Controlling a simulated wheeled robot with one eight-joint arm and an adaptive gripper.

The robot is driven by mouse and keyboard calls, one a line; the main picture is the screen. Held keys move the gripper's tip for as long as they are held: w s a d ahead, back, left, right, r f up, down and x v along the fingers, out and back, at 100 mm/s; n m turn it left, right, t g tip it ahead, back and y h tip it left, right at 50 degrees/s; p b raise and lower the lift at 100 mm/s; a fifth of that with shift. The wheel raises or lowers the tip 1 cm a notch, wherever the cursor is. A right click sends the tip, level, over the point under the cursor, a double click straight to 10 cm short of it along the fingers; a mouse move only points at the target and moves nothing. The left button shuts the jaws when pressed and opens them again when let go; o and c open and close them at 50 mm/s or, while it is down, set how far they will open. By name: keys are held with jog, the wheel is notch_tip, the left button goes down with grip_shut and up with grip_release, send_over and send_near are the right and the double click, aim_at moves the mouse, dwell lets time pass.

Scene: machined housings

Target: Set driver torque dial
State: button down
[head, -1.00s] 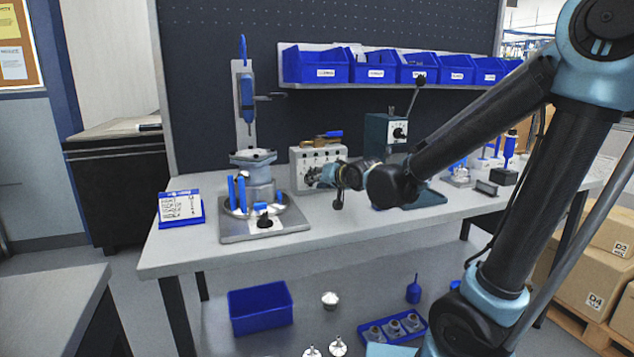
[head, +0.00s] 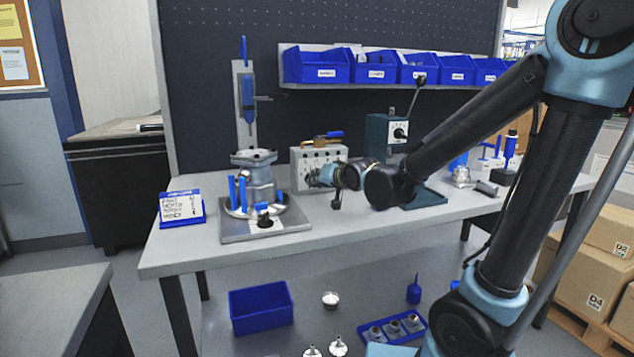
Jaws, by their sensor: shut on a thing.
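A grey control box (head: 301,172) stands on the bench, with a row of dark marks or knobs on its front face. My gripper (head: 312,179) is at the lower front of this box. It is shut on a small part there, seemingly a dial, which the fingers mostly hide. I cannot read the dial's setting. A blue driver (head: 247,92) hangs upright on a grey stand left of the box. A teal machine (head: 380,130) with a white-faced round dial (head: 400,133) and a lever stands to the right, partly behind my arm.
A grey fixture plate (head: 290,226) with blue pins and a metal housing (head: 258,183) stands left of my gripper. A small card stand (head: 181,207) is at the bench's left. Blue bins (head: 320,68) line the shelf above. The front bench strip is clear.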

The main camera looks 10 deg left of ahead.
jog(key=shift+d, duration=0.1)
jog(key=shift+a+n+t+h, duration=0.2)
jog(key=shift+n+t+h, duration=0.3)
jog(key=shift+n+h, duration=1.05)
jog(key=shift+n+y, duration=0.25)
jog(key=shift+n, duration=0.1)
jog(key=c, duration=1.8)
grip_release()
jog(key=shift+d, duration=0.1)
jog(key=shift+o, duration=0.7)
jog(key=shift+a, duration=0.2)
